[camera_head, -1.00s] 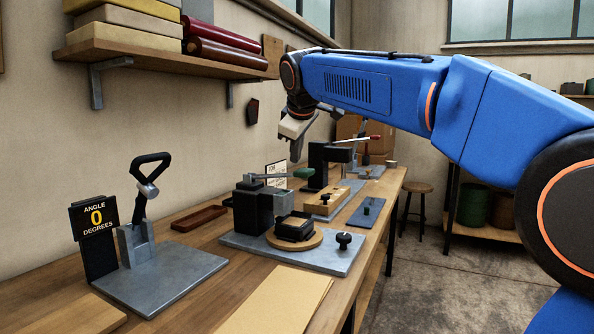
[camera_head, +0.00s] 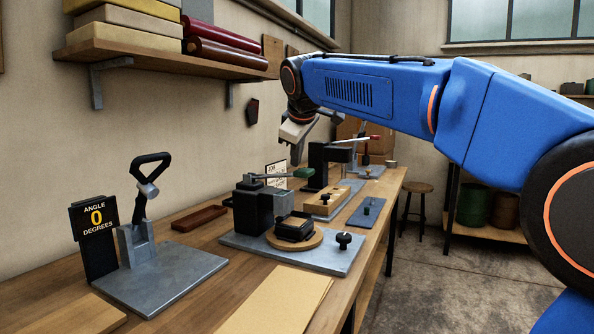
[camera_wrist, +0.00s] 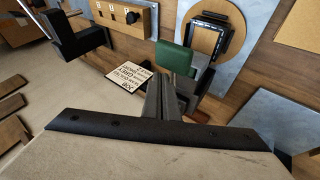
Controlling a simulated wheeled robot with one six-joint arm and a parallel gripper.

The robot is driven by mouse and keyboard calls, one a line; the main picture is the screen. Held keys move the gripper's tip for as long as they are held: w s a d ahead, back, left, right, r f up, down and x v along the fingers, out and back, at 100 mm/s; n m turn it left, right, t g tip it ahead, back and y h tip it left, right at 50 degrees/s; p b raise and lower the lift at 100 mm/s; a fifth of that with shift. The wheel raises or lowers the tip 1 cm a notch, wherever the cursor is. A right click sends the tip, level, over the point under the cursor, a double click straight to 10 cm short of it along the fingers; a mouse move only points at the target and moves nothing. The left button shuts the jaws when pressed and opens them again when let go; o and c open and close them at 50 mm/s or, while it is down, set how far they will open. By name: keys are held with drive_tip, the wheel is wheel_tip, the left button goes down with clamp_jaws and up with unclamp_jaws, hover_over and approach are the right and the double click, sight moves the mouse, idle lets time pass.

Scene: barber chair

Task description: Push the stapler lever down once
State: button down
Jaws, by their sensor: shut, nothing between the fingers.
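A bench press with a dark block body (camera_head: 262,208) stands mid-bench on a grey plate. Its lever ends in a green handle (camera_head: 303,172), raised and roughly level. A round wooden pad (camera_head: 295,240) with a black frame sits in front of it. I cannot tell for sure which bench device is the stapler. My gripper (camera_head: 297,160) points down just above the green handle, shut and empty. In the wrist view, the shut fingers (camera_wrist: 166,98) appear beside the green handle (camera_wrist: 175,57); whether they touch it is unclear.
A device with a black loop handle (camera_head: 152,160) and an angle sign (camera_head: 94,217) reading 0 stands at left. Behind the green lever is a device with a red-tipped lever (camera_head: 374,138). A shelf (camera_head: 170,58) hangs above left.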

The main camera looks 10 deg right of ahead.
sight(298, 170)
drive_tip(key=shift+s+d+f, duration=0.1)
drive_tip(key=shift+d+f, duration=0.05)
drive_tip(key=shift+f, duration=0.6)
drive_tip(key=shift+d+f, duration=0.1)
drive_tip(key=shift+f, duration=0.65)
idle(1.7)
drive_tip(key=shift+r, duration=0.1)
idle(0.4)
drive_tip(key=shift+a+r, duration=0.15)
drive_tip(key=shift+r, duration=0.8)
drive_tip(key=shift+a+r, duration=0.1)
drive_tip(key=shift+r, duration=0.85)
drive_tip(key=shift+r, duration=0.1)
drive_tip(key=shift+w+a+r, duration=0.15)
drive_tip(key=shift+r, duration=0.65)
drive_tip(key=shift+w+a+r, duration=0.1)
drive_tip(key=shift+r, duration=0.65)
drive_tip(key=shift+w+a+r, duration=0.15)
drive_tip(key=shift+r, duration=0.65)
drive_tip(key=shift+d, duration=0.1)
